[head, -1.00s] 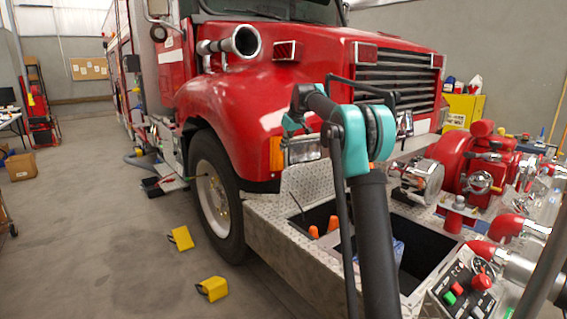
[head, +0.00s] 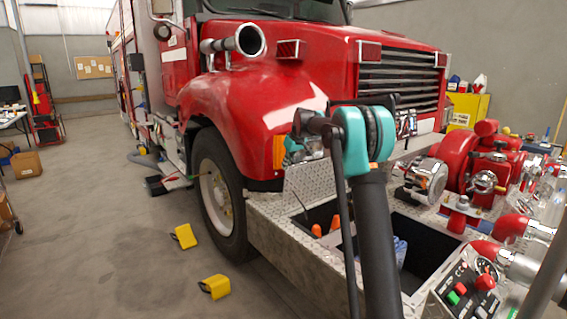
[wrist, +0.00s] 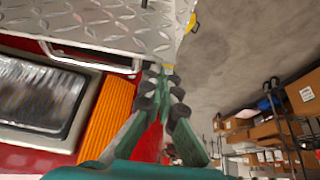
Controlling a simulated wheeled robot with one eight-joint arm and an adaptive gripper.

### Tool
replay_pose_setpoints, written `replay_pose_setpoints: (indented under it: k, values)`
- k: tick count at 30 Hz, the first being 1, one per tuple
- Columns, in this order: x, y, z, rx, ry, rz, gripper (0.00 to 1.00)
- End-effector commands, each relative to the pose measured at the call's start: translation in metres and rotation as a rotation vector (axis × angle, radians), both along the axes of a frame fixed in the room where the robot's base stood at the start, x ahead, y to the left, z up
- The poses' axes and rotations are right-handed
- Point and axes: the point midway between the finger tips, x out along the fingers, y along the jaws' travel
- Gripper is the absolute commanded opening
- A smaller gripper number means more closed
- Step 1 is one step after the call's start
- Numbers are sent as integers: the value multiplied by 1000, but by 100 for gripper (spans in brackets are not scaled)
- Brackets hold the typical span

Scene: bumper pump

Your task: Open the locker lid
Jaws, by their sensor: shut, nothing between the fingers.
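The locker lid (head: 310,186) is a diamond-plate panel. In the head view it stands raised at the back of the open left locker compartment (head: 322,214), in front of the headlight. Diamond plate (wrist: 100,22) fills the top left of the wrist view, with a thin silver bar (wrist: 92,62) along its edge. My gripper (wrist: 166,72) is shut and empty, its fingertips just right of the bar's end; I cannot tell whether they touch it.
The compartment holds orange-handled items (head: 316,230). A second open compartment (head: 420,245) lies to its right, beside the red pump (head: 485,165) and control panel (head: 468,290). The headlight (wrist: 45,92) and orange marker light (wrist: 108,112) are close to my gripper. Yellow chocks (head: 215,286) lie on the floor.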

Motion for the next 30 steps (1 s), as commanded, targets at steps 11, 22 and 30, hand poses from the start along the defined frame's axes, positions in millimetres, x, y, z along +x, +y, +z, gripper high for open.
replay_pose_setpoints:
  k: [11, 22, 30]
  values:
    - [-3, -2, 0, 0, 0, 1, 0]
    - [-26, -19, -5, 61, -82, -2, 0]
    - [-41, -30, -9, 107, -146, -1, 0]
